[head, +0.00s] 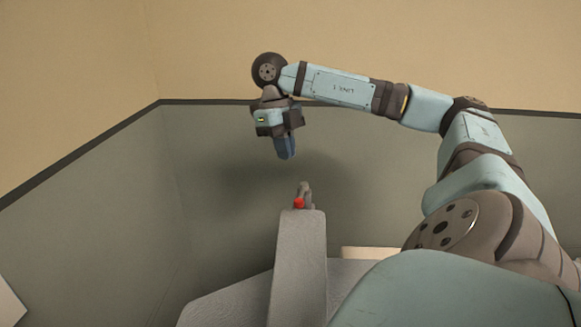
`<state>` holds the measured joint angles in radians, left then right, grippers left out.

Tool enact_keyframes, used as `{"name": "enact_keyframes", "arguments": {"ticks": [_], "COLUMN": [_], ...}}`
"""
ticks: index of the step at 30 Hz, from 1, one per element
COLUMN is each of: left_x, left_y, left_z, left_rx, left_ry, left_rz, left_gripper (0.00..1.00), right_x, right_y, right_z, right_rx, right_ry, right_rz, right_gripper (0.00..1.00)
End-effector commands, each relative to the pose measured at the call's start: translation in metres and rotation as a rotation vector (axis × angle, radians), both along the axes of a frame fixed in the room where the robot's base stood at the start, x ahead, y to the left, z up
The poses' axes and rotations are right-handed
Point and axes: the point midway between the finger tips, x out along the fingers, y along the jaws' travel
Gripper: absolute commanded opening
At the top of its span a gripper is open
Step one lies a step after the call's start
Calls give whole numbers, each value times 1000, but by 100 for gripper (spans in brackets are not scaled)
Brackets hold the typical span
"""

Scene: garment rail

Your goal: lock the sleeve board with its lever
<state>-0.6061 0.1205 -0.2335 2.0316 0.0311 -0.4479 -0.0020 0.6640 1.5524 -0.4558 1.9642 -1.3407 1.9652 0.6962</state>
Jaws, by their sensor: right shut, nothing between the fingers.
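The sleeve board (299,262) is a long, narrow grey padded board that runs away from me at the lower middle of the head view. At its far end stands a small grey lever-like part (306,193) with a red piece (298,203) beside it. My right gripper (286,155) hangs pointing down above and slightly left of that far end, apart from it. Its blue fingers are together with nothing between them. My left gripper is not in view.
A wider grey padded surface (225,303) lies under the sleeve board. A pale flat thing (375,253) shows behind it at the right, partly hidden by my right arm. A pale edge (10,305) shows at the lower left. Grey and tan walls close off the back.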

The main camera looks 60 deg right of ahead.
Motion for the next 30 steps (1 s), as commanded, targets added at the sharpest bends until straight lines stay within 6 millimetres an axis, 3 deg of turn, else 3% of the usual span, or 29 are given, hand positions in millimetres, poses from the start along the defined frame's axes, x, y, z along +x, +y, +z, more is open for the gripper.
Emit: {"name": "enact_keyframes", "arguments": {"ticks": [1, 3, 7, 30], "left_x": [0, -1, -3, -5], "left_y": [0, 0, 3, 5], "left_z": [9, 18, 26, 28], "left_rx": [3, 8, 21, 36], "left_ry": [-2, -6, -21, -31], "left_rz": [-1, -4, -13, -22], "left_gripper": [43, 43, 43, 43], "right_x": [4, 5, 8, 10], "right_y": [0, -1, -2, -3], "right_z": [18, 31, 40, 44], "right_rx": [3, 0, 0, -1], "right_ry": [-5, 0, -1, -1], "right_rz": [1, 0, -1, -1], "right_gripper": [0, 0, 0, 0]}}
